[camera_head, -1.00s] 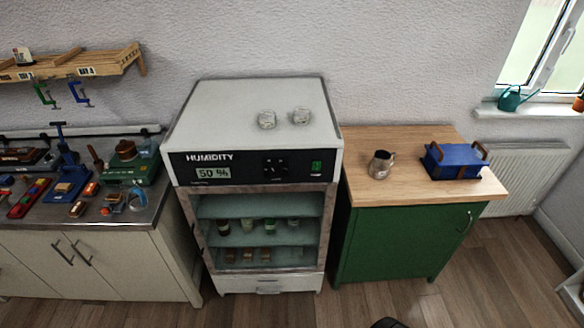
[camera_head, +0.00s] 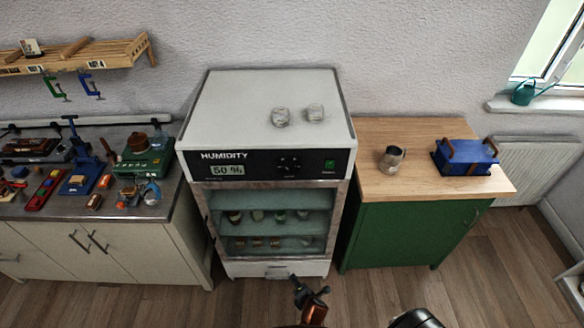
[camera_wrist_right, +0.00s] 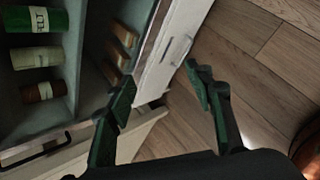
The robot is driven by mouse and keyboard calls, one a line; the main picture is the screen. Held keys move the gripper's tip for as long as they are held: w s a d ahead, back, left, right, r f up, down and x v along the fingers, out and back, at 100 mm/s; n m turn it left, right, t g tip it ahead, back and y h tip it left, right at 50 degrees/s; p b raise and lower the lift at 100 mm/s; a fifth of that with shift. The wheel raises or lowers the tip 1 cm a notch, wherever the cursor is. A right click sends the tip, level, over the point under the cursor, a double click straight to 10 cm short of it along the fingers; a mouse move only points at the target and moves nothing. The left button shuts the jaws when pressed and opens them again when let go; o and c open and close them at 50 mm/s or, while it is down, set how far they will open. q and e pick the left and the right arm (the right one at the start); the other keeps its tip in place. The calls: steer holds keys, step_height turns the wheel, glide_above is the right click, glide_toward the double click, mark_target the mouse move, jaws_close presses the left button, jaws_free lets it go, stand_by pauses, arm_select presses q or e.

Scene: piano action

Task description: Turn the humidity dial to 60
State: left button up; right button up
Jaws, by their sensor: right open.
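The humidity cabinet (camera_head: 262,105) stands against the wall, with a black panel on its upper front. The dark humidity dial (camera_head: 289,165) is right of the panel's centre, and its pointer is too small to read. The display (camera_head: 228,170) to its left reads 50 %. My right gripper (camera_head: 310,288) is low in front of the cabinet, well below the dial and apart from it. In the right wrist view its two green-padded fingers (camera_wrist_right: 160,78) are spread and empty, with the cabinet's drawer front beyond them. My left gripper is not in view.
Two glass jars (camera_head: 298,115) stand on the cabinet top, and several containers sit on shelves behind its front. A wooden-topped green cupboard (camera_head: 410,235) with a metal jug (camera_head: 391,159) and blue box (camera_head: 465,157) is right. A cluttered workbench (camera_head: 95,205) is left.

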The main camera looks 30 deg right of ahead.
steer(key=w+r+n+t+h+p, duration=0.1)
steer(key=w+r+n+t, duration=0.3)
steer(key=r, duration=0.6)
steer(key=w+r+n+g+h+p, duration=0.15)
steer(key=w+r, duration=0.35)
steer(key=r, duration=0.6)
steer(key=n+t+h+p, duration=0.3)
steer(key=n+t+h, duration=0.1)
steer(key=n+t, duration=0.15)
glide_toward(289, 170)
steer(key=shift+n, duration=0.5)
steer(key=x, duration=0.7)
steer(key=shift+w+d, duration=0.35)
steer(key=shift+w, duration=0.2)
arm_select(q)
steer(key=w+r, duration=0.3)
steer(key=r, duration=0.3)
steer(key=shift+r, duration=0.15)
arm_select(e)
steer(key=shift+w+d, duration=0.1)
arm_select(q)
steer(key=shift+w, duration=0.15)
arm_select(e)
steer(key=c, duration=1.2)
